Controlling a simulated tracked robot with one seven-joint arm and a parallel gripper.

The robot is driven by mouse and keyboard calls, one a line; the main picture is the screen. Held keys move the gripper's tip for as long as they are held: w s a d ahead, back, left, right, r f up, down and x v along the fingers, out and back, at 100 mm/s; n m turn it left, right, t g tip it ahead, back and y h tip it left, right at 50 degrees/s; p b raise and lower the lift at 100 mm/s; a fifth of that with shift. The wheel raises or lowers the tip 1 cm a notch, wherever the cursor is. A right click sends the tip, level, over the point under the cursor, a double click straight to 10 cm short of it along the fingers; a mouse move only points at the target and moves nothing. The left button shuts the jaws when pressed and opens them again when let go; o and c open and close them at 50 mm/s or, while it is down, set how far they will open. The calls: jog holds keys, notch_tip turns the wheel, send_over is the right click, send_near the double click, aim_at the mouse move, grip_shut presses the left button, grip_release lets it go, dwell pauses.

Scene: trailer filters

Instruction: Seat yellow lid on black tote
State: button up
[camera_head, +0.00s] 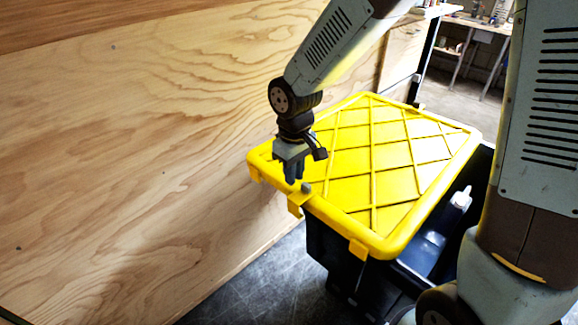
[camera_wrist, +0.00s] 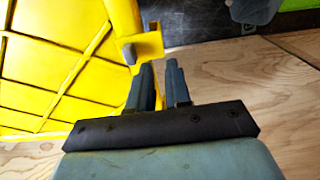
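The yellow lid (camera_head: 385,150), ribbed with crossing diagonals, lies over the black tote (camera_head: 345,265) in the head view. The lid is shifted left, toward the plywood wall, and a strip of the tote's right side stays uncovered. Clips hang from its near edge. My gripper (camera_head: 294,178) points down at the lid's near left corner, close to a small grey knob; contact is unclear. The lid (camera_wrist: 45,65) and a yellow clip (camera_wrist: 145,45) show beside and beyond the fingers.
A plywood wall (camera_head: 130,150) stands close along the lid's left side. A white-capped bottle (camera_head: 455,205) shows in the uncovered strip of the tote. The dark floor (camera_head: 260,290) is clear at the near left. A workbench (camera_head: 475,30) stands at the far back.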

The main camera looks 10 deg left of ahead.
aim_at(293, 214)
notch_tip(293, 214, down, 12)
dwell(0.6)
jog(key=shift+c, duration=0.2)
grip_shut()
dwell(1.2)
